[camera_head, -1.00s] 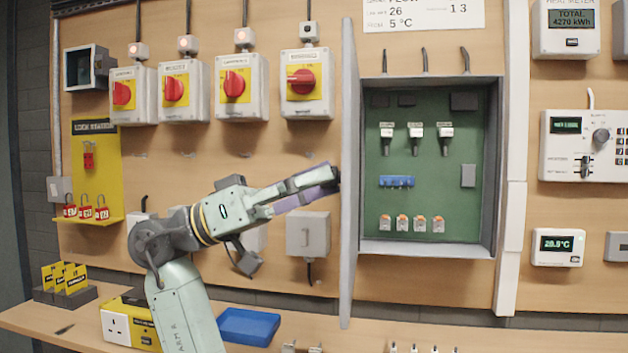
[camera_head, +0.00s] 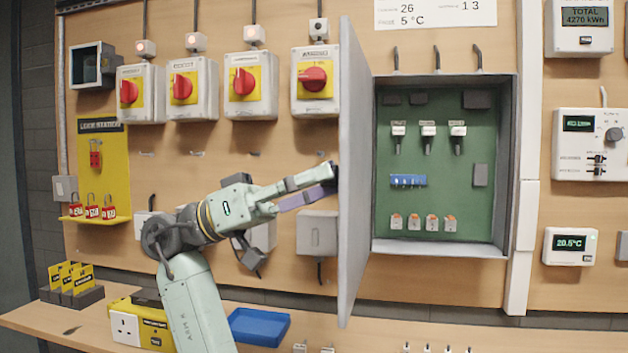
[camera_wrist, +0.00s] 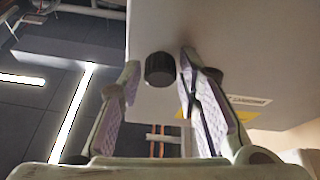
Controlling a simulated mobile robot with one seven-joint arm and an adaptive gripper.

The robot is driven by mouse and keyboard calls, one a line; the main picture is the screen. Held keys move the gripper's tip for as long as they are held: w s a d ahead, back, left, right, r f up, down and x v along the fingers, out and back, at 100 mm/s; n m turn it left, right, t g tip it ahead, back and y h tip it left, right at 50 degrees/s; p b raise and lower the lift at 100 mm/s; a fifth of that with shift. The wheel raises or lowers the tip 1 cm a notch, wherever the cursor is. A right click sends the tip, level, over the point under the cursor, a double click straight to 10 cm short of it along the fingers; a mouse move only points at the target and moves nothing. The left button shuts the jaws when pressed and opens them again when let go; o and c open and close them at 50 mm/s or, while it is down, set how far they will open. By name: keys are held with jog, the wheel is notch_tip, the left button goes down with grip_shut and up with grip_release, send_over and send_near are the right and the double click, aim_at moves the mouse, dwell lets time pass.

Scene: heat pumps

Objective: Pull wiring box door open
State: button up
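The grey wiring box door (camera_head: 353,190) stands swung out from the left side of the open wiring box (camera_head: 445,248). My gripper (camera_head: 326,180) is on the door's outer side, left of it in the head view, with its fingertips close to the panel. In the wrist view my gripper (camera_wrist: 160,72) has its two fingers apart, with the black knob (camera_wrist: 160,68) of the door (camera_wrist: 222,50) between the tips. Small gaps show on both sides of the knob. The knob is hidden in the head view.
Red rotary switches (camera_head: 315,78) line the wall left of the door, above my arm. A grey wall box (camera_head: 317,234) sits behind the gripper. A blue tray (camera_head: 258,327) and a yellow socket box (camera_head: 138,324) stand on the bench below. The box interior is unobstructed.

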jog(key=shift+o, duration=1.2)
jog(key=v, duration=1.2)
